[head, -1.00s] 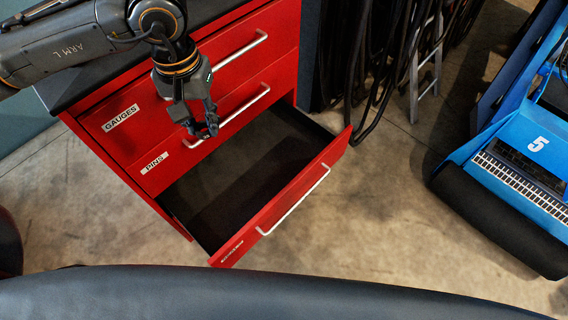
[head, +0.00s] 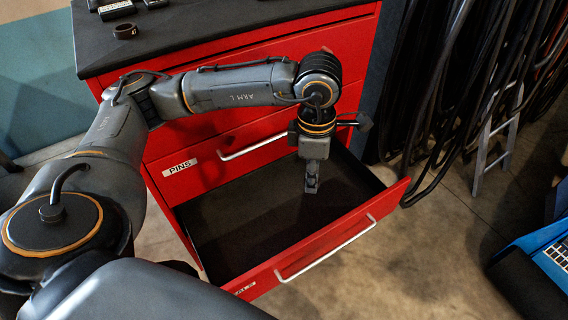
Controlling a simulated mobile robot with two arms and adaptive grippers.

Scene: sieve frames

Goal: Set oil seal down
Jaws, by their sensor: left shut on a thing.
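My left gripper (head: 311,186) points down over the open bottom drawer (head: 330,240) of the red cabinet, inside its outline. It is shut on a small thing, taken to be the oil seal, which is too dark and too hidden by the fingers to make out. I cannot tell whether it touches the drawer floor. The drawer is pulled out, with a dark floor that looks bare. My right gripper is not in view.
The red cabinet (head: 205,150) has closed drawers above, one labelled PINS. Its dark top (head: 200,25) carries a black ring (head: 126,31) and other small dark parts. Hanging black hoses (head: 440,100), a ladder (head: 497,135) and a blue machine (head: 545,250) stand to the right.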

